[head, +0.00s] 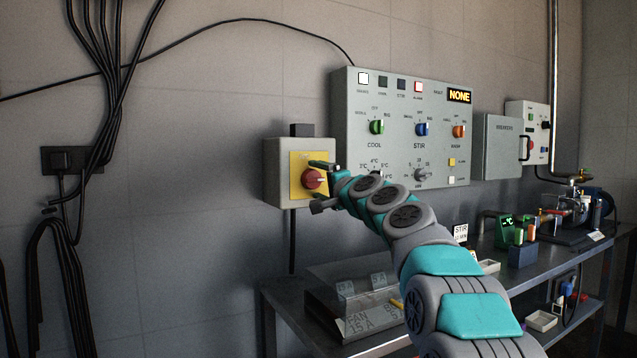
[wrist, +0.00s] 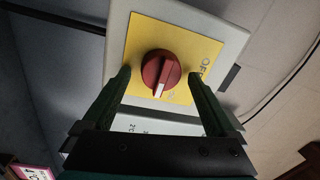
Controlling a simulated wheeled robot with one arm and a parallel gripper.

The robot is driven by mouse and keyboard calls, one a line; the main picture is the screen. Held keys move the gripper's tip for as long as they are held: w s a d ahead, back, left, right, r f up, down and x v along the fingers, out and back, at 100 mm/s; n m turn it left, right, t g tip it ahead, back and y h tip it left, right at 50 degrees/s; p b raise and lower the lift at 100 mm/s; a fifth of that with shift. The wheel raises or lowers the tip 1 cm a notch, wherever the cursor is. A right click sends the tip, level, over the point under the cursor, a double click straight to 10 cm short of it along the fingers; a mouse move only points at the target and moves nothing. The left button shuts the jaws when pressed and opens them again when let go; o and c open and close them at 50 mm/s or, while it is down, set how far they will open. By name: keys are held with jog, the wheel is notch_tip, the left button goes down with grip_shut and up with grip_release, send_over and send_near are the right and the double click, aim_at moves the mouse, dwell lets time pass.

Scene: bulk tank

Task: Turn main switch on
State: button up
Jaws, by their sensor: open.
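The main switch is a red rotary knob (head: 312,180) on a yellow plate (head: 297,163), on a grey wall box (head: 283,188). In the wrist view the knob (wrist: 161,72) has a white mark pointing toward the bottom of the picture, where faint lettering is hard to read. "OFF" (wrist: 203,68) stands on the plate to the right of the knob. My gripper (head: 322,186) is at the switch in the head view. In the wrist view my gripper (wrist: 160,80) is open, its fingers on either side of the knob with visible gaps. Whether the tips reach the knob's depth is unclear.
A grey cabinet (head: 502,148) hangs farther right. A metal bench (head: 480,262) with equipment is below. Black cables (head: 100,80) hang at left.

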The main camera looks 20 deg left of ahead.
jog(key=b+v, duration=0.3)
jog(key=v, duration=0.4)
jog(key=shift+s+d+b, duration=0.2)
jog(key=shift+d+b, duration=0.1)
jog(key=shift+b, duration=0.1)
jog(key=shift+f, duration=0.1)
dwell(0.3)
